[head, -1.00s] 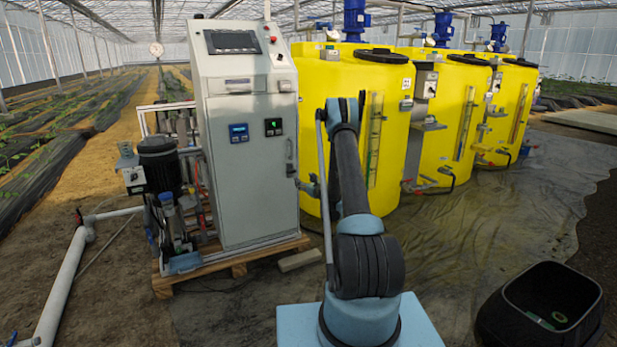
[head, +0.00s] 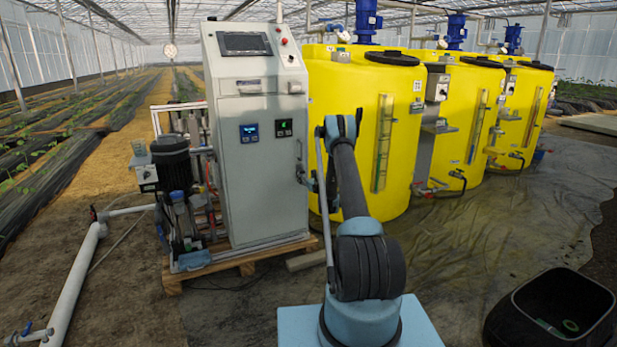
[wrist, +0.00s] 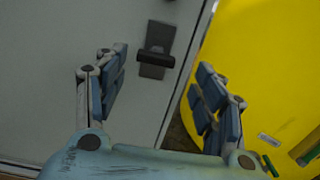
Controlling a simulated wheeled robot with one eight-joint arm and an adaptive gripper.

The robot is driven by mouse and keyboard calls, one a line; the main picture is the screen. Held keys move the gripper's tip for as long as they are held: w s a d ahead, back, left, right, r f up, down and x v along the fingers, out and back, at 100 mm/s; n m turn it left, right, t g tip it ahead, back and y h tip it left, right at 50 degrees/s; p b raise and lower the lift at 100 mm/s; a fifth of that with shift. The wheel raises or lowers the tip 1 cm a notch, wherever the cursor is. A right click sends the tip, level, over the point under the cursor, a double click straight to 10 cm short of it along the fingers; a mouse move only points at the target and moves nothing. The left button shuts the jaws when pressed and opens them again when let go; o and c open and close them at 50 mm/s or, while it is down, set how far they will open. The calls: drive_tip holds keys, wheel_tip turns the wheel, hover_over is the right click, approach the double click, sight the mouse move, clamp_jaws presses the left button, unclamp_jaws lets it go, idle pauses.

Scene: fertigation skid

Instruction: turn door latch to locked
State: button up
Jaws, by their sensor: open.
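The door latch is a dark plate with a black handle (wrist: 156,58) on the grey cabinet door, near the door's right edge in the wrist view. The handle lies crosswise over the plate, which runs roughly up and down in that picture. My gripper (wrist: 162,62) is open and empty, with one finger on each side of the latch in the picture. The fingers look apart from the handle; the distance to the door is hard to judge. In the head view the cabinet (head: 262,185) stands upright, and my arm hides most of the gripper.
A yellow tank (head: 350,95) stands close to the right of the cabinet; its wall also shows behind my right finger in the wrist view (wrist: 265,65). A pump (head: 172,165) and pipes stand left. A black bin (head: 510,330) is at lower right.

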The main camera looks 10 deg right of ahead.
sight(302, 173)
drive_tip(key=x, duration=0.5)
drive_tip(key=shift+w+a, duration=0.25)
